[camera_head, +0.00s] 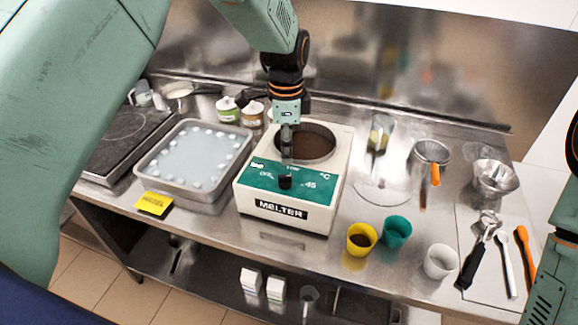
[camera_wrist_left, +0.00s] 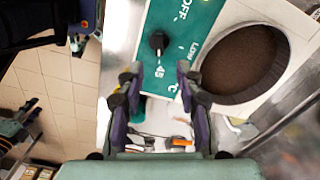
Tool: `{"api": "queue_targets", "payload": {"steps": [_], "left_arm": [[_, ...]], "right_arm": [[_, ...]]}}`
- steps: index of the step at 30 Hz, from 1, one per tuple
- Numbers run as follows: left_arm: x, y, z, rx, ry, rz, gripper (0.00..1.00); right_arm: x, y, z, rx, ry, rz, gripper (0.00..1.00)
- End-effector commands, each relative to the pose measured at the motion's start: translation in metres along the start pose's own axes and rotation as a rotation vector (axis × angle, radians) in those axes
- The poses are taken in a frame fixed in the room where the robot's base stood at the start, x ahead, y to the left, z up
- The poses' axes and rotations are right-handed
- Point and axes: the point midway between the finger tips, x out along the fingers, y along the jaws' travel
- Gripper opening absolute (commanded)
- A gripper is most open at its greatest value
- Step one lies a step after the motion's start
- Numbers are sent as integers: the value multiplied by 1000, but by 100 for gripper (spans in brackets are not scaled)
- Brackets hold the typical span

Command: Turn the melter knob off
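The melter (camera_head: 287,210) is a white box with a green front panel and a round well of brown contents. Its black knob (camera_head: 285,182) sits on the panel, near the OFF and 45 °C markings. The knob also shows in the left wrist view (camera_wrist_left: 158,41), beyond the fingertips. My left gripper (camera_head: 287,150) hangs over the melter, just behind the knob in the head view. In the left wrist view its two fingers (camera_wrist_left: 160,72) are apart with nothing between them. My right gripper is out of view; only part of my right arm shows at the right edge.
A metal tray (camera_head: 152,187) with white pieces stands left of the melter. Yellow (camera_head: 361,240), green (camera_head: 397,232) and white (camera_head: 440,262) cups stand to the right front. A glass dispenser (camera_head: 381,135) and utensils (camera_head: 480,250) are farther right.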

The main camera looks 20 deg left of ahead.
Motion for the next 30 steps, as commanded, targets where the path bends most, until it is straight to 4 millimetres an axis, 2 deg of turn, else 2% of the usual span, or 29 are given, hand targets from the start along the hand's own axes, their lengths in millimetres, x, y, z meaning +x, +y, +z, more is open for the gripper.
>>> {"api": "queue_targets", "payload": {"steps": [5,12,18,28,30], "left_arm": [[16,5,2,-2,-2,6,36],[53,7,2,-1,-2,5,36],[73,6,2,-1,-2,3,36],[78,3,1,-2,-1,2,36],[78,3,1,-2,-1,2,32]], "right_arm": [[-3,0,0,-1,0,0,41],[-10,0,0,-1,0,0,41],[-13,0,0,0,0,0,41],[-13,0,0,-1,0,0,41],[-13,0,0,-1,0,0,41]]}}
